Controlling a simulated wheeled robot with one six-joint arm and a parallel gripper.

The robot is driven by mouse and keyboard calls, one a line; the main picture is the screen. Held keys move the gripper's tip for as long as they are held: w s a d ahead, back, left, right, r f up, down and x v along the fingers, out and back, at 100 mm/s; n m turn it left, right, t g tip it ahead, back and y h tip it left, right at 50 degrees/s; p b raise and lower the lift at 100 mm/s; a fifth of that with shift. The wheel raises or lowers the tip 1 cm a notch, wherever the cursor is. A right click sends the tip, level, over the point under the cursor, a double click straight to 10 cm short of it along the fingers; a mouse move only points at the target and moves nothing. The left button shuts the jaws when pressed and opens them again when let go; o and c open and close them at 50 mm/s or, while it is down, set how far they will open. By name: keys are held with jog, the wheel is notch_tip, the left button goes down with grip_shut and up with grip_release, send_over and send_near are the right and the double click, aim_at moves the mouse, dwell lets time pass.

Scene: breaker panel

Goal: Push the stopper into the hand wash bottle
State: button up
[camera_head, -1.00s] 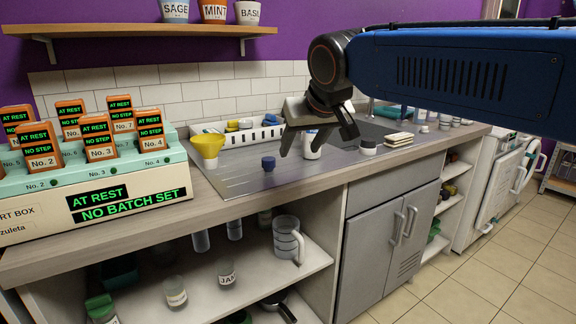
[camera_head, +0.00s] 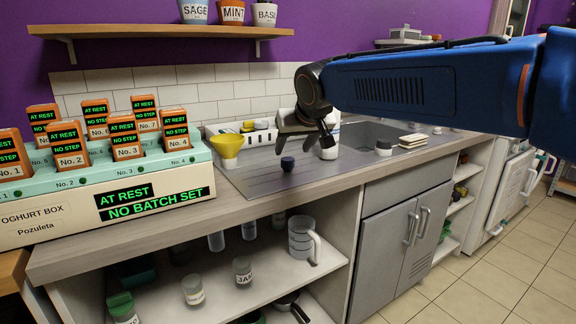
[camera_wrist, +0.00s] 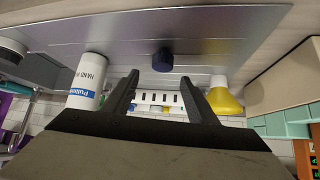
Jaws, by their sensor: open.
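The hand wash bottle (camera_head: 329,143) is white with a blue band and stands on the metal drainboard, partly behind my gripper in the head view. In the wrist view the bottle (camera_wrist: 88,80) shows upside down, left of the fingers, with its "HAND" lettering. A small dark blue stopper (camera_head: 287,164) sits on the drainboard left of the bottle; in the wrist view the stopper (camera_wrist: 162,60) lies beyond the fingertips, between their lines. My gripper (camera_head: 302,150) is open and empty, above the drainboard near both. The bottle's mouth is hard to make out.
A yellow funnel (camera_head: 227,144) stands left of the stopper, by a white rack (camera_head: 262,137). The yoghurt box (camera_head: 110,196) fills the counter's left. A dark-lidded jar (camera_head: 383,147) and a stack of pale slabs (camera_head: 413,140) stand right. The drainboard's front is clear.

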aim_at(288, 158)
jog(key=shift+s+f+x, duration=0.1)
jog(key=shift+s+x, duration=0.05)
jog(key=shift+x, duration=1.7)
jog(key=shift+s+f+x, duration=0.1)
jog(key=shift+f+x, duration=0.05)
jog(key=shift+x, duration=1.65)
jog(key=shift+a, duration=0.1)
jog(key=c, duration=1.1)
jog(key=shift+r, duration=0.1)
notch_tip(288, 158, up, 14)
